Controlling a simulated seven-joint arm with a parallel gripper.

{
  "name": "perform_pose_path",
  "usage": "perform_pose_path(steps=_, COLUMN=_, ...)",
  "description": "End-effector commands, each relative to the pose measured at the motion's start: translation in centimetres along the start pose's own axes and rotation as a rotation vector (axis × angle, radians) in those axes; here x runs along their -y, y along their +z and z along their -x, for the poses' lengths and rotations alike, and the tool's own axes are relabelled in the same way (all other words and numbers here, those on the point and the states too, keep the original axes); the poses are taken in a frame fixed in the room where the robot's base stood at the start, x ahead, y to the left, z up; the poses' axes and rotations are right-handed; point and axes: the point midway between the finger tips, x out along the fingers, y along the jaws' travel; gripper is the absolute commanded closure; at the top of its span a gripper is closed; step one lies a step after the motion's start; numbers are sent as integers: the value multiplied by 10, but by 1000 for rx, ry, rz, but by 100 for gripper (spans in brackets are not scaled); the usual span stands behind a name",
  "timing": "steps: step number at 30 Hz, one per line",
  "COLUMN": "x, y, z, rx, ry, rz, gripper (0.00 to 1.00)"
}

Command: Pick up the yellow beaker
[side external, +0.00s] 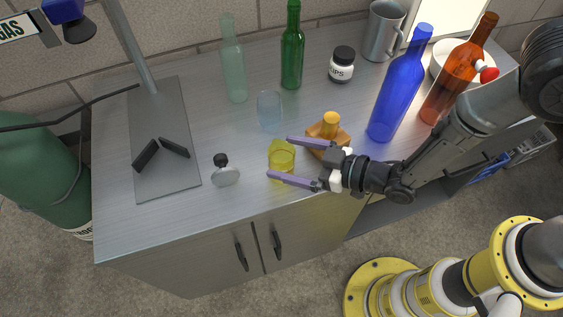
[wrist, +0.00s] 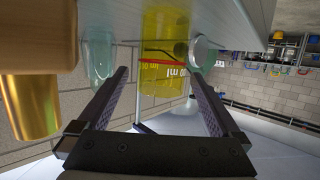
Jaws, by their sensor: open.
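The yellow beaker (side external: 282,155) is a small, see-through yellow vessel standing upright on the steel counter near its front edge. My gripper (side external: 279,157) is open, with its two purple fingers pointing left and reaching to either side of the beaker in the side view. In the wrist view the beaker (wrist: 163,60) shows large, ahead of and between the fingertips of my gripper (wrist: 160,80), with dark and red markings on its wall. I cannot tell whether a finger touches it. The gripper holds nothing.
Blue (side external: 398,95) and brown (side external: 458,75) bottles stand right. Counter between the beaker and stopper is clear.

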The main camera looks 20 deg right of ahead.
Motion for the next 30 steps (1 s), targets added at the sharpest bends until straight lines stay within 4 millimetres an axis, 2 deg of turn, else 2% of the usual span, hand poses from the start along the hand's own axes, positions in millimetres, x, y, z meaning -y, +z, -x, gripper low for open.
perform_pose_path(steps=9, x=2, y=-6, z=-42, rx=-1, ry=0, rz=0, gripper=0)
perform_pose_path(steps=19, x=2, y=-6, z=-48, rx=0, ry=0, rz=0, gripper=0)
perform_pose_path(steps=20, x=2, y=-6, z=-48, rx=0, ry=0, rz=0, gripper=4)
perform_pose_path(steps=30, x=2, y=-6, z=-48, rx=-1, ry=0, rz=0, gripper=65)
